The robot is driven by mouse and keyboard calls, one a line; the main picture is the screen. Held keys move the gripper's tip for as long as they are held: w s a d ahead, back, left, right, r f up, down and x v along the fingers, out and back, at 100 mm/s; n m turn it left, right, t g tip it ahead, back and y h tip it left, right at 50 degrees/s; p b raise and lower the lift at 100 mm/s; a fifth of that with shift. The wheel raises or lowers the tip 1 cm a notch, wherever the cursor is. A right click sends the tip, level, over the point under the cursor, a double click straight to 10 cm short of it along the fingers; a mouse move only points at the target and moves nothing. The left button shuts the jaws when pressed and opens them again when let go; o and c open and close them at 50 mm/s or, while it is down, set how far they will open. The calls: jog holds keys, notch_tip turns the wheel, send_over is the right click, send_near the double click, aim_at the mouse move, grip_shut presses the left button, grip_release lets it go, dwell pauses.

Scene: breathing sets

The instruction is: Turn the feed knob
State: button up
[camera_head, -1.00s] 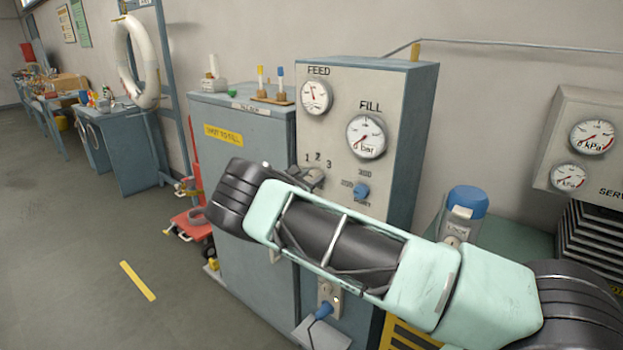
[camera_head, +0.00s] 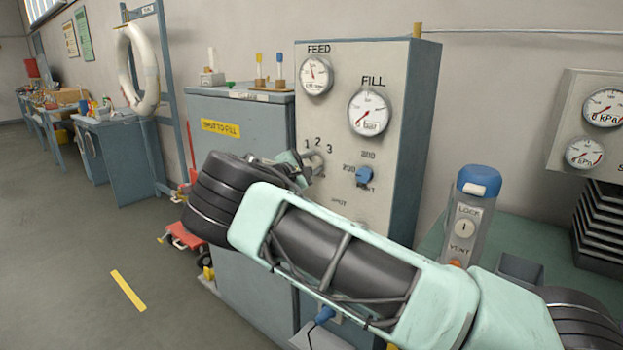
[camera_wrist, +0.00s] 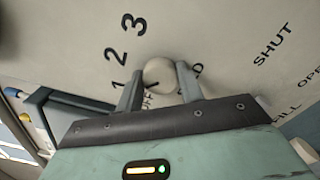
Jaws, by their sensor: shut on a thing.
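The feed knob (camera_wrist: 160,75) is a round, pale knob on the light panel in the wrist view. The figures 1, 2 and 3 and a partly hidden OFF label surround it. A small dark mark on its lower edge faces the OFF label. My gripper (camera_wrist: 159,78) is shut on the knob, one finger on each side. In the head view my gripper (camera_head: 305,163) reaches the panel below the FEED gauge (camera_head: 316,76), and my forearm crosses in front of the lower panel.
The FILL gauge (camera_head: 369,112) and a blue knob (camera_head: 364,175) sit to the right on the same panel. A grey post with a blue cap (camera_head: 479,181) stands further right. A blue-grey cabinet (camera_head: 240,140) adjoins the panel on the left. The floor at left is largely clear.

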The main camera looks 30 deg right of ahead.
jog(key=m+b, duration=0.6)
jog(key=b, duration=0.2)
jog(key=m+b, duration=0.6)
jog(key=b, duration=0.3)
jog(key=m+b, duration=0.6)
jog(key=b, duration=0.2)
jog(key=shift+f, duration=0.4)
jog(key=shift+b, duration=0.3)
jog(key=shift+r, duration=0.1)
jog(key=o, duration=1)
jog(key=shift+r, duration=0.1)
jog(key=shift+a, duration=0.1)
jog(key=p+v, duration=0.1)
jog(key=v, duration=1.6)
jog(key=shift+s+a, duration=0.1)
jog(key=shift+a, duration=0.05)
